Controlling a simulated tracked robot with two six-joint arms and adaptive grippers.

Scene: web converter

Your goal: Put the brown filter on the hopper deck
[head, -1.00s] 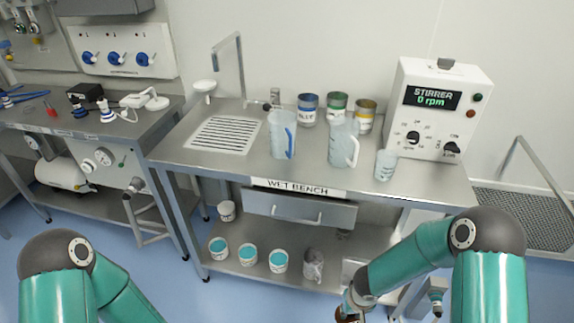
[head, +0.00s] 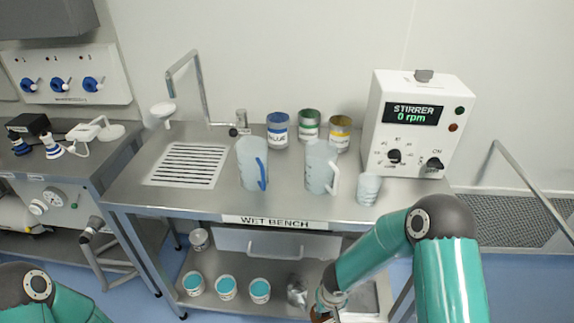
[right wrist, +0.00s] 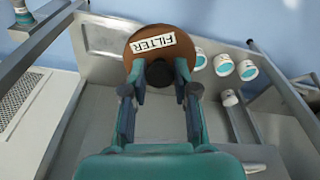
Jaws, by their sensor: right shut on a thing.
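The brown filter (right wrist: 146,47) is a round disc with a white FILTER label and a dark knob, seen in the right wrist view. My right gripper (right wrist: 161,76) is shut on its knob, and the disc lies just beyond the fingertips. In the head view only a sliver of the filter (head: 319,316) shows at the bottom edge, below my right wrist and in front of the wet bench. My left arm shows at the lower left, but its gripper is out of view. I cannot make out a hopper deck in either view.
The wet bench (head: 200,205) carries two jugs (head: 252,163) (head: 320,167), a beaker (head: 368,189), three cans and a stirrer (head: 413,130). Several tubs (head: 226,287) stand on its lower shelf. A grated platform with a rail (head: 505,222) is at the right.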

